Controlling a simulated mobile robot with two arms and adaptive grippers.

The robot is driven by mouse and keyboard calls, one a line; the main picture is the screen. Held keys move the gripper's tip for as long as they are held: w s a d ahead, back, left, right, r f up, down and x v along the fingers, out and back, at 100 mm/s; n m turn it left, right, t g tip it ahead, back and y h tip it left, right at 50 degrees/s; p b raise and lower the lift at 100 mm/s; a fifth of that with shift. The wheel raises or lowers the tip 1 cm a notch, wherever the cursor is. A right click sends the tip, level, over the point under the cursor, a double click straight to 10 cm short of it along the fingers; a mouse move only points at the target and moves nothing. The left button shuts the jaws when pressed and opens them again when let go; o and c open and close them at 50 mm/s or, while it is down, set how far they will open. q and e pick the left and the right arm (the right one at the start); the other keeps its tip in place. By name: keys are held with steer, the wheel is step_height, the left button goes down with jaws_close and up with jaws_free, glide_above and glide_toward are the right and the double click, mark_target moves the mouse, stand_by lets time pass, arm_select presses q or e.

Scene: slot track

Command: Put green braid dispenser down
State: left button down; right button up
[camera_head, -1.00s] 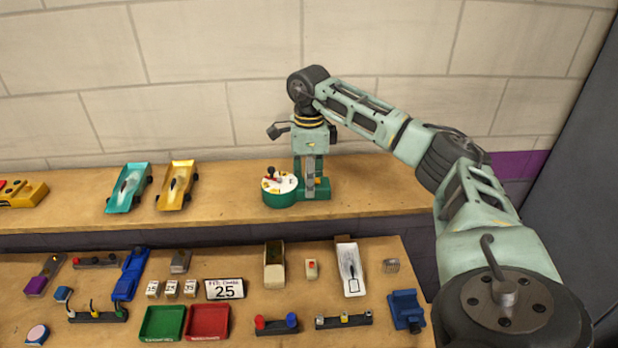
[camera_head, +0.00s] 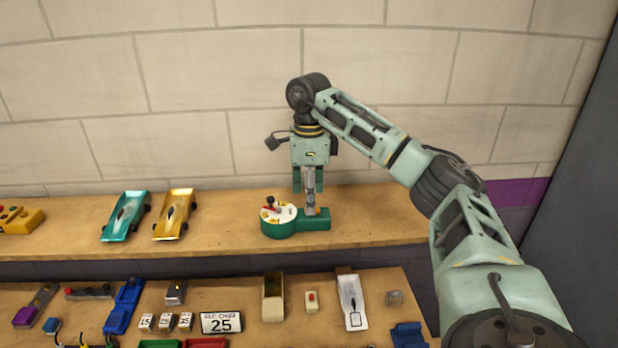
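The green braid dispenser (camera_head: 279,228) stands upright on the back wooden shelf. It has a round green drum with a white top, a red-and-black knob, and a green block on its right carrying a grey post (camera_head: 309,197). My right gripper (camera_head: 310,187) points down from above, over the block. Its two fingers are spread, one on each side of the upper post, with visible gaps to it. The fingertips are above the green block. My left gripper is not in view.
A teal car (camera_head: 124,217) and a gold car (camera_head: 175,214) sit left of the dispenser on the shelf (camera_head: 380,220). The shelf right of the dispenser is clear. A lower bench (camera_head: 235,290) holds many small parts, including a card marked 25 (camera_head: 222,322).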

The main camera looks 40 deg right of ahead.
step_height(320, 180, up, 8)
steer(key=p, duration=0.1)
steer(key=shift+f, duration=0.2)
stand_by(0.7)
